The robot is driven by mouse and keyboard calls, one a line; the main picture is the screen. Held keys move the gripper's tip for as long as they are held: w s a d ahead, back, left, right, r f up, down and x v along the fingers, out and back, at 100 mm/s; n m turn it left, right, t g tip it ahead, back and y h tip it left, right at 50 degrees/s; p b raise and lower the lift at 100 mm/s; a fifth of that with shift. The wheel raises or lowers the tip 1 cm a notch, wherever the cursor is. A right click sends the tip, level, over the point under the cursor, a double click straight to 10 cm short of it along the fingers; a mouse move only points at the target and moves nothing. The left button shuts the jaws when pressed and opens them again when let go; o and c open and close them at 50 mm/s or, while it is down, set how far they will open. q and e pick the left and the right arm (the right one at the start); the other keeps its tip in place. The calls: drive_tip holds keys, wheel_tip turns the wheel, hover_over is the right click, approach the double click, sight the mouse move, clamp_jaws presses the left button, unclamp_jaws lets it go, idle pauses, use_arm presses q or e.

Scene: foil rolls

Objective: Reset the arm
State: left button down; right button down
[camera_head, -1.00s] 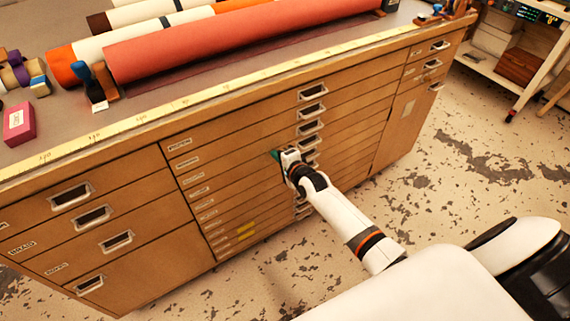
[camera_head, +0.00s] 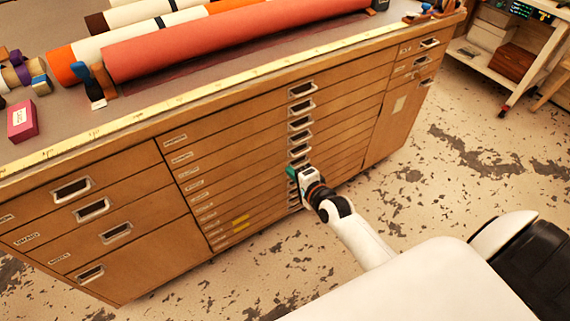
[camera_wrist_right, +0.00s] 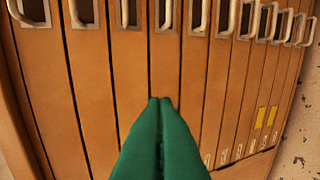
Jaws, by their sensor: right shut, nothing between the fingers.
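My right gripper (camera_head: 291,172) is in front of the wooden drawer cabinet (camera_head: 150,225), near the column of metal handles on its middle drawers. In the right wrist view its green fingers (camera_wrist_right: 160,101) are pressed together with nothing between them. The fingers point at the drawer fronts, and the handles (camera_wrist_right: 137,12) lie beyond the tips at the top of that view. I cannot tell whether the tips touch the wood. All drawers look closed. My left gripper is not in view.
Rolls lie on the cabinet top, a large red one (camera_head: 225,45) at the front. A pink box (camera_head: 22,121) and tape rolls (camera_head: 20,72) sit at the left. A white shelf cart (camera_head: 520,60) stands at the back right. Worn floor (camera_head: 455,165) is clear on the right.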

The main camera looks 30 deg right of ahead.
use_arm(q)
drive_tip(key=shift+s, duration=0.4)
use_arm(e)
drive_tip(key=shift+s, duration=0.25)
drive_tip(key=s+a+f+n+g+p, duration=0.1)
drive_tip(key=s+f+n+g, duration=0.25)
drive_tip(key=s+f, duration=0.6)
drive_tip(key=s+a+f+n+g+p, duration=0.1)
drive_tip(key=s+f+n+g, duration=0.35)
drive_tip(key=f, duration=0.85)
use_arm(q)
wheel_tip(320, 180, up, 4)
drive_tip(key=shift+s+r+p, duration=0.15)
drive_tip(key=shift+p, duration=1)
use_arm(e)
drive_tip(key=s+a+f+n+g, duration=0.1)
drive_tip(key=s+f+n, duration=0.4)
drive_tip(key=s, duration=1)
drive_tip(key=s+a+f+n+g+h, duration=0.1)
drive_tip(key=s+f+n+g, duration=0.3)
drive_tip(key=s, duration=1)
wheel_tip(320, 180, down, 2)
drive_tip(key=shift+s+a+f+n+g, duration=0.2)
drive_tip(key=shift+s+n+g, duration=0.15)
drive_tip(key=shift+n, duration=0.85)
